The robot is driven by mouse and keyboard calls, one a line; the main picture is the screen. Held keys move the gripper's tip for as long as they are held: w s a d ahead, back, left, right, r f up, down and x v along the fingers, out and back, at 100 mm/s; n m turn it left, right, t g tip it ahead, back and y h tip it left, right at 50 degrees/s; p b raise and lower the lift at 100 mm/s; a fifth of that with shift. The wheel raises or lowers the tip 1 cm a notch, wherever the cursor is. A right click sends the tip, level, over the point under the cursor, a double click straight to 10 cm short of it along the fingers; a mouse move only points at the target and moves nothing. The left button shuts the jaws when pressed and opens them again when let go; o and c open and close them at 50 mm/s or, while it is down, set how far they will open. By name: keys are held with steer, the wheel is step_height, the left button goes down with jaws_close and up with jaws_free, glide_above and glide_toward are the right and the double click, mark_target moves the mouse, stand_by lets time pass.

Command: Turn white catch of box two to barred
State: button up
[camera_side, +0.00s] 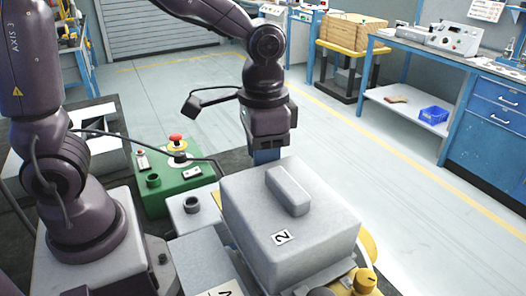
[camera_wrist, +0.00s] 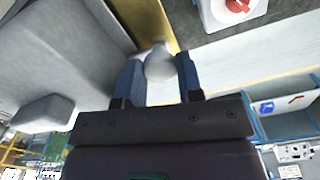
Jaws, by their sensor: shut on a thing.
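My gripper (camera_wrist: 158,72) is shut on a whitish rounded knob, the white catch (camera_wrist: 159,62), beside the box wall. In the side view my gripper (camera_side: 266,156) points down behind the box, and its fingertips and the catch are hidden there. I cannot tell which way the catch is turned.
A green control box (camera_side: 172,190) with a red button stands left of box two. A yellow knob (camera_side: 365,281) sits at the box's near right corner. A grey block with a dark ring (camera_side: 192,205) is close to its left side.

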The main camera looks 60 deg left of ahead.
steer(key=shift+r, duration=0.1)
steer(key=o, duration=0.9)
